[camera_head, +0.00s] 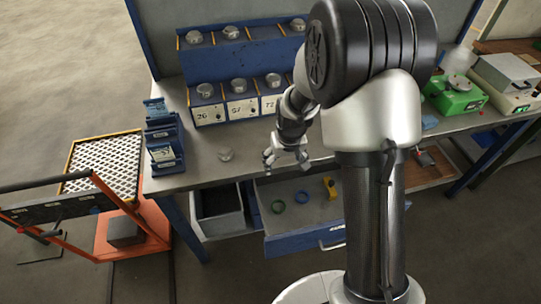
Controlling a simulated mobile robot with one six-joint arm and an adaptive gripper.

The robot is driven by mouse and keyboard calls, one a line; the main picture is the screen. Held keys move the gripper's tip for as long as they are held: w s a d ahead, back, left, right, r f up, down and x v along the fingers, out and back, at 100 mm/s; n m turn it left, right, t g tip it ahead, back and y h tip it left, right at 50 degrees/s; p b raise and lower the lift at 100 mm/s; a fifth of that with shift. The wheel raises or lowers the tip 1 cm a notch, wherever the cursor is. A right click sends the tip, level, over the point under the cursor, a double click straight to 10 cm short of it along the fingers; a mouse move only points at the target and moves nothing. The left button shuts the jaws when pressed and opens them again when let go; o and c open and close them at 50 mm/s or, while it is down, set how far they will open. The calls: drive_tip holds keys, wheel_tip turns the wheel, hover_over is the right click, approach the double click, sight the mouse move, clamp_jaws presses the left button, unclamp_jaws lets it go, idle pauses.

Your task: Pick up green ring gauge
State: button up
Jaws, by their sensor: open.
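A green ring gauge (302,196) lies in the open blue drawer (284,245) below the bench. A second, darker ring (278,206), greenish-blue, lies to its left in the same drawer. A yellow object (329,187) is to the right of the rings. My gripper (286,163) is open and appears empty. It points down above the drawer's back part, near the bench's front edge, and is apart from the rings.
The metal bench (203,173) holds a blue rack (230,105) with numbered slots and metal pieces. A small metal piece (226,154) sits near its front edge. Blue holders (163,140) stand left. An orange cart (120,232) stands on the floor at left.

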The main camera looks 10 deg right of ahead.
approach(279, 208)
drive_tip(key=shift+w+f+g, duration=0.3)
drive_tip(key=shift+w+g, duration=0.1)
drive_tip(key=shift+w, duration=0.1)
drive_tip(key=shift+w+a+f+b, duration=0.1)
drive_tip(key=shift+f+b, duration=0.15)
drive_tip(key=shift+f, duration=0.75)
drive_tip(key=shift+w+f+b, duration=0.15)
drive_tip(key=shift+f+b, duration=0.1)
drive_tip(key=shift+f, duration=0.7)
drive_tip(key=shift+w+a+f+b, duration=0.1)
drive_tip(key=shift+f+b, duration=0.15)
drive_tip(key=shift+f, duration=0.75)
drive_tip(key=c, duration=1.2)
